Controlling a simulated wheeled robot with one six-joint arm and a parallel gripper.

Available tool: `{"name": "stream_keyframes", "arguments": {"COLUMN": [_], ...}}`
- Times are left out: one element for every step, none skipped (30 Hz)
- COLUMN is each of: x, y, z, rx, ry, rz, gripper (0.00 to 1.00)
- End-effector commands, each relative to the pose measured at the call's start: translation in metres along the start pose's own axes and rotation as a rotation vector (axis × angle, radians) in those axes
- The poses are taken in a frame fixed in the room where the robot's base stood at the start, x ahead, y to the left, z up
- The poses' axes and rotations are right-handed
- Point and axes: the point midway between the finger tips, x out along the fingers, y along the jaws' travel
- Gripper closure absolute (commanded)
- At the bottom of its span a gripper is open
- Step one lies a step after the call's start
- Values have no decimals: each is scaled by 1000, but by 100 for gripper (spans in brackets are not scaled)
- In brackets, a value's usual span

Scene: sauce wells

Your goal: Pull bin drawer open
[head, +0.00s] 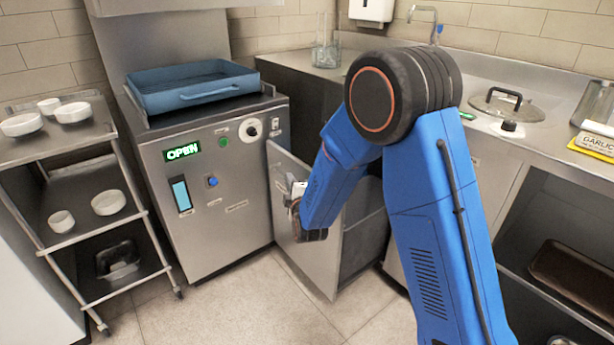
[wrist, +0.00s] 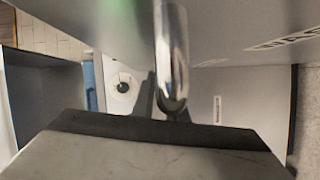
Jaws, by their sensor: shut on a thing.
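The bin drawer (head: 325,262) is a tall steel front under the counter, right of the steel machine. It stands out from the counter, with its dark side wall (head: 364,246) showing, so it is open. My gripper (head: 297,208) is at the upper part of the drawer front, partly hidden by my forearm. In the wrist view a shiny round handle bar (wrist: 172,55) runs down to the dark-edged jaw (wrist: 160,140) of my gripper. The gripper is shut on this handle. Part of a printed label shows on the drawer front in the wrist view.
The machine (head: 228,215) with a lit OPEN sign and blue tray (head: 190,97) stands left of the drawer. A trolley (head: 75,185) with white bowls is further left. The floor (head: 250,310) before the drawer is clear. Open shelving is at right.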

Motion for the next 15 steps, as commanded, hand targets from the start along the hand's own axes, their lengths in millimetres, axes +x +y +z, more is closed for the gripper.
{"name": "stream_keyframes", "arguments": {"x": [-5,-7,-10,-12,-14,-15,-17,-18,-19,-20,-21,-22,-22,-23,-23], "y": [-4,-5,-7,-8,-8,-10,-10,-11,-12,-12,-12,-13,-13,-13,-13], "z": [-11,-16,-22,-26,-30,-35,-38,-41,-44,-46,-48,-50,-51,-52,-52], "rx": [-1,-1,-2,-1,-1,-1,-1,-1,-1,-1,-2,-1,-1,-1,-1], "ry": [3,3,3,2,2,2,1,1,1,1,1,0,-1,-1,-1], "rz": [-4,-4,-4,-4,-4,-4,-4,-4,-4,-4,-4,-3,-3,-4,-3], "gripper": [100,100,100,100,100,100,100,100,100,100,100,100,100,100,100]}}
